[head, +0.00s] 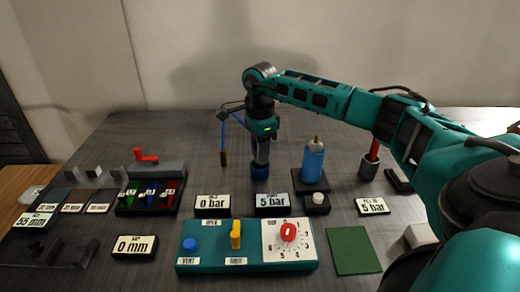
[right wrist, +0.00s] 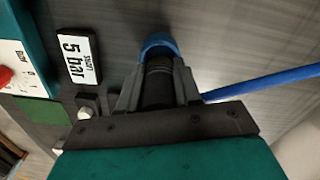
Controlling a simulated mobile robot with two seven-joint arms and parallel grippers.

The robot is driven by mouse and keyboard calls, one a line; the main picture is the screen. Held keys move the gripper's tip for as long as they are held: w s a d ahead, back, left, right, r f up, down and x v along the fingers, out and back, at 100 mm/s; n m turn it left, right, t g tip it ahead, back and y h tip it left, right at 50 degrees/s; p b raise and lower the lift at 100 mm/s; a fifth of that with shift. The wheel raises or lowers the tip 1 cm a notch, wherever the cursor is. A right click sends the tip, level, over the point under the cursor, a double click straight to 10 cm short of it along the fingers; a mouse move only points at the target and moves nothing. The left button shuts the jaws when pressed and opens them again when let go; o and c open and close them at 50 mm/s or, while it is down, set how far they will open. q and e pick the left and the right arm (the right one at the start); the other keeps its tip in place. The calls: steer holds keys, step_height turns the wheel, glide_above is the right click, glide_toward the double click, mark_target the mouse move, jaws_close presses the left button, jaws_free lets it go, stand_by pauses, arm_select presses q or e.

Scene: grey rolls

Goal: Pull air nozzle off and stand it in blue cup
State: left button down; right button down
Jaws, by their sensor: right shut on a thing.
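My right gripper (head: 260,160) points straight down over the blue cup (head: 260,172) on the table. In the right wrist view the gripper (right wrist: 158,85) is shut on a dark cylindrical piece (right wrist: 158,82), which looks like the air nozzle. The rim of the blue cup (right wrist: 158,42) shows just beyond its lower end. I cannot tell whether the nozzle touches the cup's floor. A blue hose (head: 222,135) with a brown end hangs left of the gripper, apart from it. The hose (right wrist: 265,83) also crosses the right wrist view. My left gripper is not in view.
A blue bottle (head: 313,162) stands on a dark block to the right. A teal control panel (head: 247,263) lies in front, beside a green mat (head: 353,250). Pressure signs (head: 272,204) stand between.

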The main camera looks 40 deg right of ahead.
steer(key=shift+f+b, duration=0.4)
steer(key=shift+f, duration=0.45)
steer(key=c, duration=0.7)
jaws_free()
step_height(320, 180, up, 13)
steer(key=shift+f+p, duration=0.1)
steer(key=shift+p, duration=0.7)
steer(key=shift+s, duration=0.1)
